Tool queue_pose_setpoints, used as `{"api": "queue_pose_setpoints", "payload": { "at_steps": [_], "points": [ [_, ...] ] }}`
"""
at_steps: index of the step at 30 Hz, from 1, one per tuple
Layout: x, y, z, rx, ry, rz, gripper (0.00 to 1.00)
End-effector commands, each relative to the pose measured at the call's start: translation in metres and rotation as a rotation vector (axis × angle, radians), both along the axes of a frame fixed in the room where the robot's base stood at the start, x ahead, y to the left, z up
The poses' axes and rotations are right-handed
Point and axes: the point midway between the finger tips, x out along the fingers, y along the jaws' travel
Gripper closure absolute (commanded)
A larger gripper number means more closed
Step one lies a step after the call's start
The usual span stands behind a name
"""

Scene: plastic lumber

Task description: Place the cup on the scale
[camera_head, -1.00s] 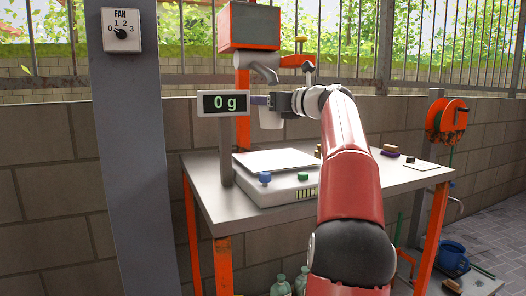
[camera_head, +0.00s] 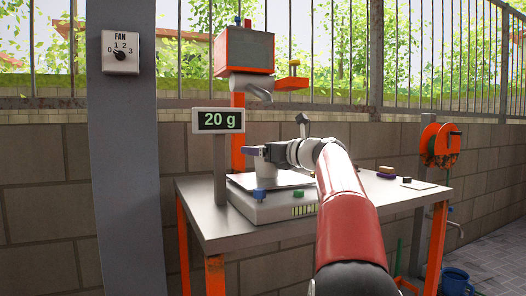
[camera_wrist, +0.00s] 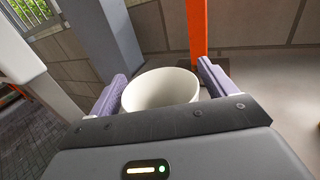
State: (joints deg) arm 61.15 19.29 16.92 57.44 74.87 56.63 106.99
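The white cup (camera_wrist: 160,90) is between the two purple fingers of my gripper (camera_wrist: 163,78) in the wrist view, upright with its round opening showing. The fingers lie close along both its sides and appear shut on it. In the head view my gripper (camera_head: 257,152) is over the left part of the scale (camera_head: 270,207), and the cup (camera_head: 266,170) is low at the pale weighing plate (camera_head: 292,180). The display (camera_head: 218,121) reads 20 g.
The scale stands on a grey metal table (camera_head: 225,228) with orange legs. An orange-framed dispenser (camera_head: 250,50) with a spout hangs above it. A grey post (camera_head: 122,170) stands at left. Small brushes (camera_head: 387,171) lie on the table's right, with free room beyond.

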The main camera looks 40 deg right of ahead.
Motion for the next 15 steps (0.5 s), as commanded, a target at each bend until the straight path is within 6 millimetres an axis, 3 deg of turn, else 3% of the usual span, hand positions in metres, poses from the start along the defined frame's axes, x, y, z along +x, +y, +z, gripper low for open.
{"api": "queue_pose_setpoints", "payload": {
  "at_steps": [8,15],
  "points": [
    [-0.001,0.000,0.000,0.000,0.000,-0.001,0.17],
    [-0.034,-0.006,0.000,-0.002,0.001,-0.004,0.17]
  ]
}}
